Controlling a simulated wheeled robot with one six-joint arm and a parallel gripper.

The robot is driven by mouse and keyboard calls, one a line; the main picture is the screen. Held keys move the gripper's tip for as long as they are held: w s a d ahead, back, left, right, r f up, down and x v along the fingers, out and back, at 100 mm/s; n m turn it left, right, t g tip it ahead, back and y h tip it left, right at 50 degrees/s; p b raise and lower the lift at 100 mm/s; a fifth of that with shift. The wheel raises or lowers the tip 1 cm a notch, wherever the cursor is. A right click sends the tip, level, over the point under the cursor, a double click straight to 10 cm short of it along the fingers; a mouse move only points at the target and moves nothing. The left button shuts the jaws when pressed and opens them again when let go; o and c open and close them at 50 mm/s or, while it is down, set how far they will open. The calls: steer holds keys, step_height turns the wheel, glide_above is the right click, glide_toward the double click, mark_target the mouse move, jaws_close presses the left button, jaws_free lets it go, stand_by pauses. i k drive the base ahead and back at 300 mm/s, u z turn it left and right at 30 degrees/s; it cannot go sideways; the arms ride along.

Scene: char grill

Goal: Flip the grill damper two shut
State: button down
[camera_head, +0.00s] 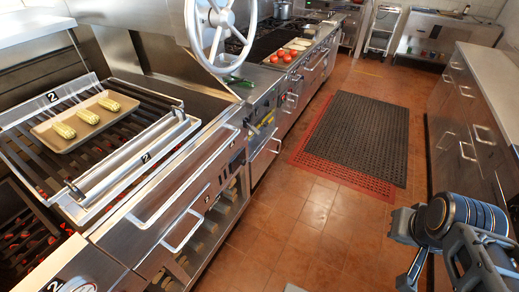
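The char grill (122,205) stands on the left, with dark bars and red glowing coals under them. Small "2" labels show on its upper rack, on the raised tray frame and at the bottom left. A U-shaped metal handle (184,232) sticks out from its front. I cannot tell which part is damper two, or whether it is open or shut. Part of my arm (460,225) shows at the lower right, across the aisle from the grill. I cannot make out my gripper's fingers.
A tan tray (45,133) with three corn cobs lies on the rack. A spoked wheel (221,32) rises behind the grill. Red and black floor mats (355,132) lie in the aisle. A steel drawer counter (472,120) lines the right. The tiled floor before the grill is clear.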

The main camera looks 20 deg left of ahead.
mark_target(239, 159)
steer(key=u, duration=0.35)
steer(key=i, duration=0.8)
steer(key=u, duration=1.25)
steer(key=i, duration=0.5)
steer(key=u, duration=0.45)
